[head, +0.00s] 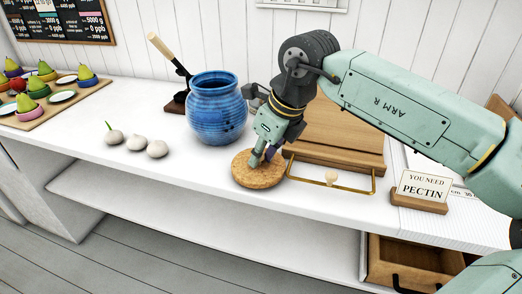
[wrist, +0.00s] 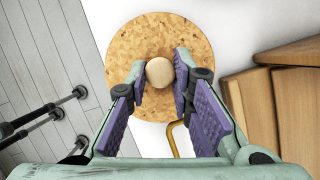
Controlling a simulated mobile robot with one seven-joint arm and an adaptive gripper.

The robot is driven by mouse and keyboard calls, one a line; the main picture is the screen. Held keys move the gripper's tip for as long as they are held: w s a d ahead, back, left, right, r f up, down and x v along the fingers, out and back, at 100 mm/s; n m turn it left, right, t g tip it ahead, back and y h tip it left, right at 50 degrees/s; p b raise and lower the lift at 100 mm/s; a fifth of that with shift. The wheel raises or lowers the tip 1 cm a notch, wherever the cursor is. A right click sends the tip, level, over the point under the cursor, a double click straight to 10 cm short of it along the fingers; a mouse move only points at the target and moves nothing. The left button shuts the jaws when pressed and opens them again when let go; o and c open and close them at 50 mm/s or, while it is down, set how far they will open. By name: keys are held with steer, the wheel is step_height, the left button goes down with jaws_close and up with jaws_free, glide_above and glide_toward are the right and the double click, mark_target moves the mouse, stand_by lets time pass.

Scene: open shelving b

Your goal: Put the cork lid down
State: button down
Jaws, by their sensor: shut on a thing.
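The cork lid (head: 258,172) is a round speckled tan disc. In the head view it is at the front edge of the white counter, in front of the blue jar. In the wrist view the cork lid (wrist: 135,38) has a pale round wooden knob (wrist: 160,72) on top. My gripper (head: 262,155) is shut on the knob, with a finger on either side of it in the wrist view (wrist: 160,82). The lid looks level. I cannot tell whether its underside touches the counter. The knob is hidden by my fingers in the head view.
The blue jar (head: 217,108) stands behind the lid. A wooden board (head: 335,135) and a brass-coloured frame (head: 325,185) are to the right, close to the lid. The counter (head: 185,172) has bare room left of the lid.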

steer(key=shift+f, duration=0.15)
steer(key=c, duration=1.4)
jaws_free()
steer(key=shift+r, duration=0.3)
steer(key=v, duration=1.1)
steer(key=shift+s+d+r, duration=0.15)
steer(key=shift+r, duration=0.2)
steer(key=shift+s+f, duration=0.1)
